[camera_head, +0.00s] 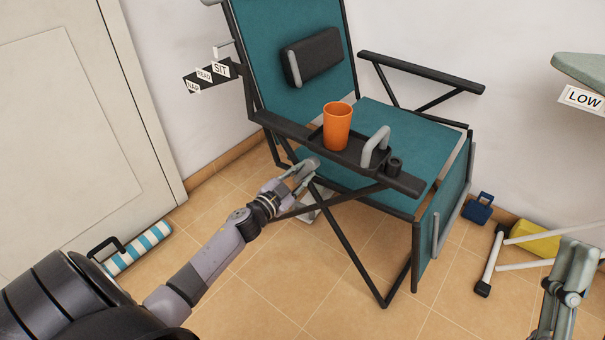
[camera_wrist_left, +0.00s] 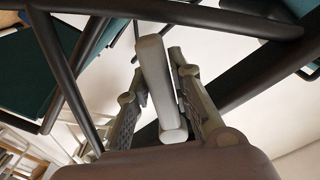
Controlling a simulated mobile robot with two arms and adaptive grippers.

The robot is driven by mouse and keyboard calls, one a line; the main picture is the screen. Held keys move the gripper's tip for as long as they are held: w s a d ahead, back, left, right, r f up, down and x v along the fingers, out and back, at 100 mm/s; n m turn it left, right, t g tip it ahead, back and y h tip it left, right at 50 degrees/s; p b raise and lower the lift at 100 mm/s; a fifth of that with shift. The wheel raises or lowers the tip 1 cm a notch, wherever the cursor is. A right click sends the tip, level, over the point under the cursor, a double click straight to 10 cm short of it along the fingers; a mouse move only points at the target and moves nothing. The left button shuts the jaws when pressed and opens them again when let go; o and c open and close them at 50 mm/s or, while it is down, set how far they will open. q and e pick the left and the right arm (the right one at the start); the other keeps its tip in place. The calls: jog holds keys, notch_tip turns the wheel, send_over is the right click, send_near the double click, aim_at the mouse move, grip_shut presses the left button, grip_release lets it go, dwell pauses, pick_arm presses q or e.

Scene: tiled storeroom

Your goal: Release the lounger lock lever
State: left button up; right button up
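The lounger (camera_head: 412,137) has teal fabric and a black tube frame. A light grey lever (camera_head: 311,163) shows under its near armrest (camera_head: 290,129). My left gripper (camera_head: 291,177) is at this lever, below the armrest. In the left wrist view the lever (camera_wrist_left: 155,75) runs between the two fingers of my left gripper (camera_wrist_left: 160,70), its end pointing toward my palm. The fingers stand close on both sides; I cannot tell if they press on it. My right gripper (camera_head: 575,262) is at the lower right, away from the lounger; its fingers are too unclear to read.
An orange cup (camera_head: 337,127) stands on the near armrest, beside a grey looped handle (camera_head: 376,147) and a black knob (camera_head: 394,165). SIT, READ and NAP labels (camera_head: 207,76) hang by the backrest. A striped item (camera_head: 138,248), blue box (camera_head: 479,207) and yellow box (camera_head: 535,241) lie on the floor.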

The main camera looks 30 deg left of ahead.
pick_arm(q)
grip_shut()
dwell(0.5)
